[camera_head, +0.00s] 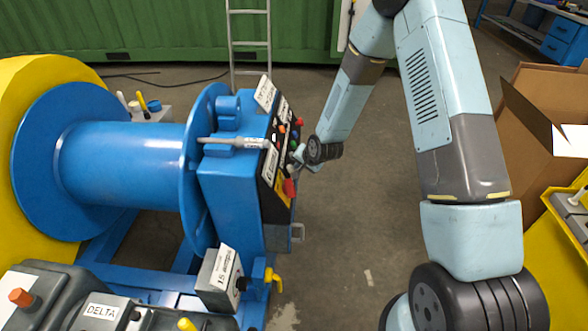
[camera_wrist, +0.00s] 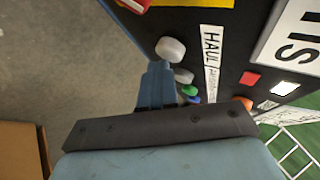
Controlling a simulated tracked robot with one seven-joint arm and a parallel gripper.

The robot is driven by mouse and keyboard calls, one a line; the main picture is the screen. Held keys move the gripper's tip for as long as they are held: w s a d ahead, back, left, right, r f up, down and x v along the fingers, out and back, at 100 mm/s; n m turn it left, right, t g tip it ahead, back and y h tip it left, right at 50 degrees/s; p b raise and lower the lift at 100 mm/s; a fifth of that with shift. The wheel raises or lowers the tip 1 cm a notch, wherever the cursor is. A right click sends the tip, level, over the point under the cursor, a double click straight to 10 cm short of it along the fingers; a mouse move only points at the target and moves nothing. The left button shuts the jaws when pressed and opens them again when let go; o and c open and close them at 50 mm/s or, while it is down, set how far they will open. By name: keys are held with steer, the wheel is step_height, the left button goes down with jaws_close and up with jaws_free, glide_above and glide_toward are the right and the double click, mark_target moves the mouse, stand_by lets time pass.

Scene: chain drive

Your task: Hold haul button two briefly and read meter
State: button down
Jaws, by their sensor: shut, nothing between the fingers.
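My gripper (camera_head: 298,156) is shut and empty at the dark control panel on the blue winch housing (camera_head: 228,190). In the wrist view the shut fingertips (camera_wrist: 158,68) are beside a round grey knob (camera_wrist: 171,48) and a second grey knob (camera_wrist: 184,76). I cannot tell whether they touch. A HAUL label (camera_wrist: 212,58) is to their right. I cannot tell which control is haul button two. No meter face is readable.
The panel also carries a red square (camera_wrist: 249,79), a lit white square (camera_wrist: 285,88) and an orange button (camera_wrist: 243,103). A red knob (camera_head: 290,187) is low on the panel. A blue drum (camera_head: 125,160) stands left, a cardboard box (camera_head: 535,125) right. Floor between is clear.

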steer(key=shift+d+r, duration=0.3)
steer(key=shift+d, duration=0.25)
steer(key=d, duration=0.1)
steer(key=d+r, duration=0.1)
steer(key=d, duration=0.1)
steer(key=d+r, duration=0.1)
steer(key=shift+s+d+r, duration=0.1)
steer(key=shift+d, duration=0.15)
steer(key=shift+r, duration=0.1)
stand_by(0.5)
